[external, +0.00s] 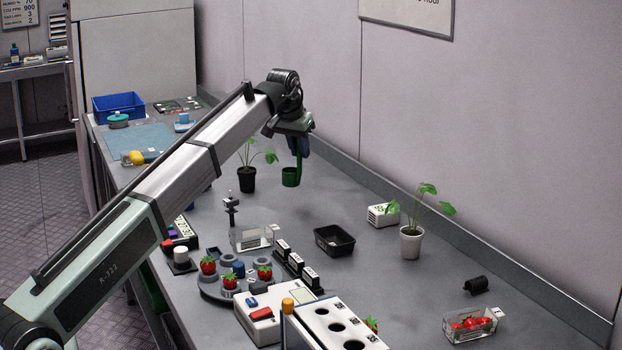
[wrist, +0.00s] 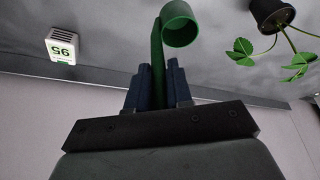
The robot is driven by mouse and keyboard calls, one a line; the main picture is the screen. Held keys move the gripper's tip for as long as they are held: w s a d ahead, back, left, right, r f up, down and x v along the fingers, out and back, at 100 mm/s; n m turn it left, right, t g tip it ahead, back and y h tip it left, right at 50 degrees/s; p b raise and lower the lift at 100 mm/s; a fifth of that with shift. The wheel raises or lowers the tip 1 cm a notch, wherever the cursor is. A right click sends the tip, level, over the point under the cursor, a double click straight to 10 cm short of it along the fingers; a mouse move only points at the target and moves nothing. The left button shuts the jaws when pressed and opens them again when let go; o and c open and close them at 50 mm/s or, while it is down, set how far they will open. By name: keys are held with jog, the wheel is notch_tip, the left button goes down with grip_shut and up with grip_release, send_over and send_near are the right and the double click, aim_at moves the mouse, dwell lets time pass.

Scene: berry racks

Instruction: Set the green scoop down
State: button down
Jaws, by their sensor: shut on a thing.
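The green scoop (external: 291,177) hangs from my gripper (external: 299,146) in the external view, cup end down, in the air over the back part of the bench. The scoop's round cup (wrist: 181,24) and upright handle show in the wrist view. My gripper's two dark blue fingers (wrist: 158,88) are shut on the handle, one on each side. The cup is at the far end of the handle, away from the fingers. I cannot tell exactly how high the cup is above the bench.
A plant in a black pot (external: 247,180) stands just left of the scoop. A black tray (external: 334,240), a white block (external: 382,215) and a white-potted plant (external: 411,243) stand to the right. A turntable with strawberries (external: 212,290) is nearer. Bare bench (external: 310,205) lies between.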

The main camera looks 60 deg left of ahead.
aim_at(298, 167)
jog(key=shift+f, duration=3.55)
jog(key=shift+f, duration=0.15)
jog(key=c, duration=1)
grip_release()
jog(key=v, duration=1.2)
jog(key=shift+s, duration=0.1)
